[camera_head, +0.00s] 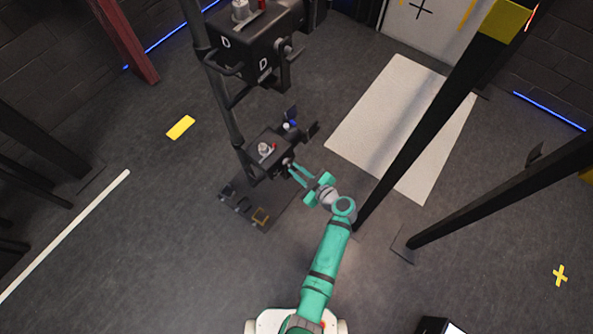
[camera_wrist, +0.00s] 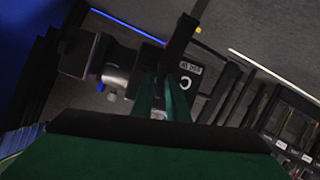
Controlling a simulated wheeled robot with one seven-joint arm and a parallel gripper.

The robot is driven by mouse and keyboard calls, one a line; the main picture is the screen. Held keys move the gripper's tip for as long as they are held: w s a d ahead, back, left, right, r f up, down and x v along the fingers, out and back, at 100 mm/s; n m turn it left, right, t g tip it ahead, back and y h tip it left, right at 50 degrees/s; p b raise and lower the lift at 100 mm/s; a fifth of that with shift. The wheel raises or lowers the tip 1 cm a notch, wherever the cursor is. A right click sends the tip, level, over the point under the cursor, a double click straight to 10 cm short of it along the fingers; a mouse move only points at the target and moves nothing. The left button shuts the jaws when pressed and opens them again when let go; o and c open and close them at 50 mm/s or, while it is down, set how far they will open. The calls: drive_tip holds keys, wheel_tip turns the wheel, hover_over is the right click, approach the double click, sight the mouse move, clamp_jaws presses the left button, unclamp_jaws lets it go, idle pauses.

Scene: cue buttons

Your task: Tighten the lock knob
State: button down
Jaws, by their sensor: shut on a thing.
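A black box unit (camera_head: 258,158) is mounted low on the dark pole, with a silver knob on top and small red and blue parts. My gripper (camera_head: 291,168) reaches its right side with both teal fingers. In the wrist view, my gripper (camera_wrist: 159,82) is shut on a small dark knob-like part on the side of the unit. The fingers cover most of that part, so its turn angle is unclear. The unit's dark face (camera_wrist: 190,82) carries a white letter C and a small label.
A second black unit (camera_head: 255,45) marked D sits higher on the same pole (camera_head: 222,105). A dark base plate (camera_head: 258,212) lies below. Black slanted posts (camera_head: 430,135) stand to the right. A pale floor panel (camera_head: 385,120) lies beyond. Open floor lies left of my arm.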

drive_tip(key=m+g, duration=0.1)
drive_tip(key=m+g+y, duration=0.1)
drive_tip(key=m, duration=0.1)
drive_tip(key=shift+w+d+f+m, duration=0.1)
drive_tip(key=shift+w+d+m, duration=0.1)
drive_tip(key=shift+m, duration=0.1)
drive_tip(key=shift+s+a+y, duration=0.15)
drive_tip(key=shift+s+y, duration=0.05)
drive_tip(key=shift+y, duration=0.1)
drive_tip(key=shift+w, duration=0.15)
idle(0.8)
drive_tip(key=c, duration=1.8)
unclamp_jaws()
drive_tip(key=shift+w, duration=0.1)
drive_tip(key=shift+c, duration=0.2)
drive_tip(key=v, duration=1.1)
